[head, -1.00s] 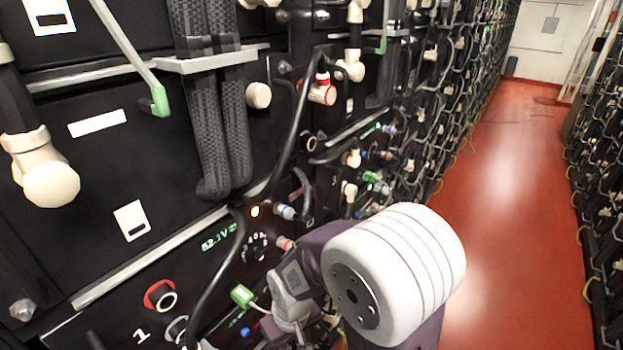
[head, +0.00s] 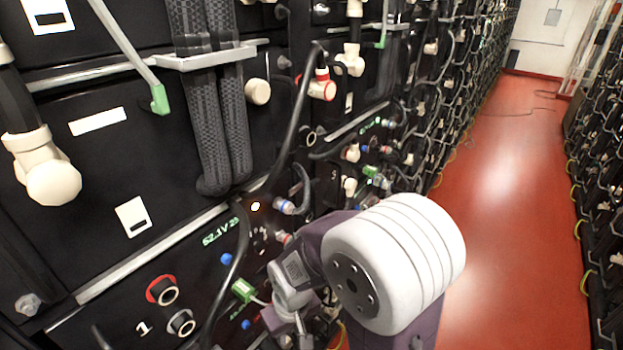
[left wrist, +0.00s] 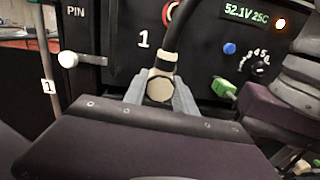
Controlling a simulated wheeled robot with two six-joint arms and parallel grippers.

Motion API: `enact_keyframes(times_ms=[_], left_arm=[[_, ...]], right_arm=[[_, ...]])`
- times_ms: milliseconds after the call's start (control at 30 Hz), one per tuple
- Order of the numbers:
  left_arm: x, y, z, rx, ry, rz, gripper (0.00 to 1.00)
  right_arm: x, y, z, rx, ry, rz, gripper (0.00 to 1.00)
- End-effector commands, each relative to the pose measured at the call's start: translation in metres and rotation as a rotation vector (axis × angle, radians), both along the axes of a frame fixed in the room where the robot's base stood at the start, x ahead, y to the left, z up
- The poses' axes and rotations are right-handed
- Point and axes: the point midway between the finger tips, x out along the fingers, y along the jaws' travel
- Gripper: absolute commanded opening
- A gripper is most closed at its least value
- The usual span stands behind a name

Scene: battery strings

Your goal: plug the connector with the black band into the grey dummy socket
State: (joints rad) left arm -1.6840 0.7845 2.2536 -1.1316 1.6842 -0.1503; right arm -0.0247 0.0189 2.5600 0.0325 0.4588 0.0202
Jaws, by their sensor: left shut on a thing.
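The cream connector with the black band (left wrist: 160,88) is at the end of a black cable in the left wrist view. My left gripper (left wrist: 160,98) is shut on it, with grey fingers on both sides. In the head view the cable (head: 232,270) runs down out of the picture; the connector and left gripper are not visible there. A grey-ringed socket (head: 181,324), which looks like the dummy socket, sits below a red-ringed socket (head: 162,291) on the black panel, beside the number 1. My right gripper (head: 302,328) is low in the head view, its fingers too unclear to read.
A green plug (head: 243,290) and a lit voltage display (head: 220,230) are right of the sockets. Thick braided cables (head: 220,130) and a cream elbow connector (head: 45,170) project from the upper panel.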

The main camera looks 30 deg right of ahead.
Motion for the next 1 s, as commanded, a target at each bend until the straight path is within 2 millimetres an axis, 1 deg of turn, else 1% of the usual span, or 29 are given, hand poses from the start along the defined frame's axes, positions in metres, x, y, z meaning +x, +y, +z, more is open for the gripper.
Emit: enact_keyframes(times_ms=[33, 200, 500, 567, 800, 900, 1000], left_arm=[[-0.006, -0.021, -0.006, -0.072, 0.022, -0.017, 0.00], [-0.014, -0.023, -0.007, -0.070, 0.027, -0.016, 0.00], [-0.014, -0.023, -0.008, -0.066, 0.026, -0.016, 0.00], [-0.011, -0.022, -0.009, -0.066, 0.025, -0.015, 0.00], [0.025, -0.008, -0.008, -0.075, 0.024, 0.000, 0.00], [0.033, -0.004, -0.007, -0.077, 0.024, 0.001, 0.00], [0.037, -0.003, -0.006, -0.078, 0.022, 0.002, 0.00]], right_arm=[[0.000, -0.001, 0.002, 0.000, 0.000, -0.003, 0.28], [0.000, -0.001, 0.003, 0.000, 0.000, -0.003, 0.28], [0.000, -0.001, 0.002, 0.000, 0.000, -0.002, 0.28], [0.000, -0.001, 0.001, 0.000, 0.000, -0.002, 0.28], [0.000, 0.000, -0.008, 0.000, 0.000, -0.002, 0.28], [0.000, 0.000, -0.009, 0.000, 0.000, 0.000, 0.28], [0.000, 0.000, -0.009, 0.000, 0.000, 0.001, 0.28]])
